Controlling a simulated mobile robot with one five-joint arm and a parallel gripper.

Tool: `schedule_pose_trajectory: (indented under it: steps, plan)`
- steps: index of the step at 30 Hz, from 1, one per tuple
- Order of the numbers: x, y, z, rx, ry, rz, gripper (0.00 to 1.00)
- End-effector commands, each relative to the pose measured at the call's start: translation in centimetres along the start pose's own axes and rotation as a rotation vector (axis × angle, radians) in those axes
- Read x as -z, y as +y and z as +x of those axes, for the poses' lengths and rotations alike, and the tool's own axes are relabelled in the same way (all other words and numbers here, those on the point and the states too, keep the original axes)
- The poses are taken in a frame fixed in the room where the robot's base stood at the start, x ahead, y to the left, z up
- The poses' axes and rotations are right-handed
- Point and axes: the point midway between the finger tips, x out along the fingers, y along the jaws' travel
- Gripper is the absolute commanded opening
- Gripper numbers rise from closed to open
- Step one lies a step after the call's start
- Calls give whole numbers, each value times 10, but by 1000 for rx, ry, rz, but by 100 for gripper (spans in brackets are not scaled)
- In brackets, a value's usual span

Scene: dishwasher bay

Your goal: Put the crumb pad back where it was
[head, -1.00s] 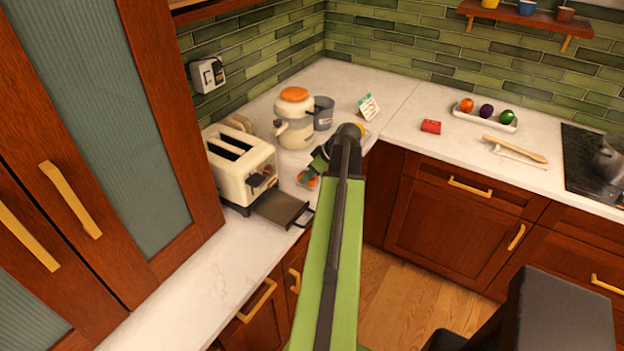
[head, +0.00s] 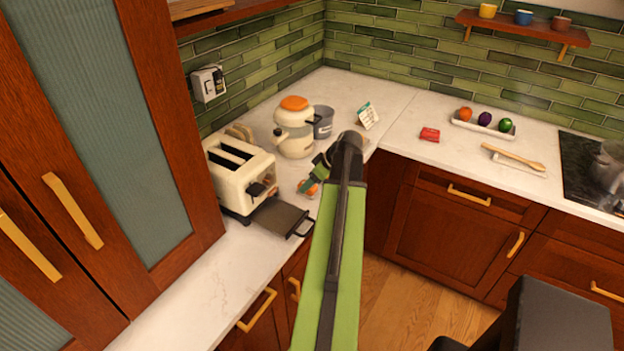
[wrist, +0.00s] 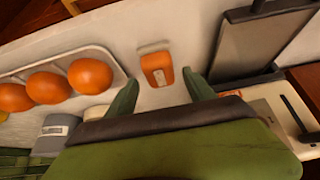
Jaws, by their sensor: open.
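A small orange block (wrist: 158,68) with a pale label lies on the white counter in the wrist view; it is the likeliest crumb pad, though I cannot be sure. It also shows in the head view (head: 312,190), partly hidden by my gripper. My gripper (wrist: 159,80) is open and empty, its two green fingertips just short of the block on either side. In the head view my gripper (head: 308,185) is over the counter, right of the cream toaster (head: 240,172). The toaster's dark flat tray (head: 280,217) sticks out at its front, and also shows in the wrist view (wrist: 262,42).
A cream kettle (head: 294,140) with an orange lid and a grey cup (head: 323,122) stand behind my gripper. A white tray (wrist: 118,70) of orange balls is at left in the wrist view. A red block (head: 430,134) lies on the right counter, with clear space around it.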

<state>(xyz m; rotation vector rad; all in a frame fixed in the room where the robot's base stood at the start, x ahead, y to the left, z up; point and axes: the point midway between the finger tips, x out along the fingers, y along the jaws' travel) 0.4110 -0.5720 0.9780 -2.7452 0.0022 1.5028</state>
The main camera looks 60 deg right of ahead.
Motion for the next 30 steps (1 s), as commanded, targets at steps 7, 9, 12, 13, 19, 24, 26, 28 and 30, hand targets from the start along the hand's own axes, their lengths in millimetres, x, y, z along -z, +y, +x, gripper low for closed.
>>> schedule_pose_trajectory:
  steps: [7,9,12,13,19,24,26,28,30]
  plan:
    - [6,-1,-64,0,0,2,62]
    - [6,-1,-82,-1,1,3,62]
    - [5,-1,-102,-1,1,2,62]
    - [5,-1,-105,0,0,2,62]
    - [1,0,-111,1,0,0,62]
    - [0,0,-110,1,0,0,62]
    - [0,0,-110,1,0,0,62]
    - [0,0,-110,1,0,0,62]
    - [0,0,-110,1,0,0,62]
